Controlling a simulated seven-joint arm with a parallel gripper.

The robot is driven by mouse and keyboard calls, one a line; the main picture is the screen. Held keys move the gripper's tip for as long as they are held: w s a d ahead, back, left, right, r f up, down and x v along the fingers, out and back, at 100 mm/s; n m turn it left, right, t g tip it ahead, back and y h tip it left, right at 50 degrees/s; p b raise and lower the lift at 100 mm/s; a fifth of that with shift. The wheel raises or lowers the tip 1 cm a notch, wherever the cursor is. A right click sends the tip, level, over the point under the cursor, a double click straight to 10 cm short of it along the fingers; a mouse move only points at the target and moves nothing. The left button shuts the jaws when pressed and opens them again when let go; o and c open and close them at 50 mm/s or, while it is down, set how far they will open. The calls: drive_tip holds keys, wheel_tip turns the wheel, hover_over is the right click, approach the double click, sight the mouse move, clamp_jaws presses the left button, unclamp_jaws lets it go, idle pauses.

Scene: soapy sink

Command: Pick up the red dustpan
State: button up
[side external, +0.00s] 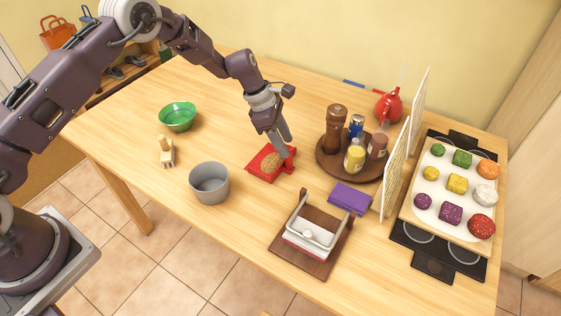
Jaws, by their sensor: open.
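The red dustpan (256,170) lies on the wooden table near its middle.
A grey pot (209,183) and a wooden brush (166,152) are to the left, with a green bowl (177,116) behind. A round brown tray (327,170) with several jars is close on the right. A purple cloth (349,198) and a brown board (285,250) are in front.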

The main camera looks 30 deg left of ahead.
drive_tip(key=x, duration=0.7)
drive_tip(key=shift+s+d, duration=0.4)
drive_tip(key=shift+r, duration=0.1)
clamp_jaws()
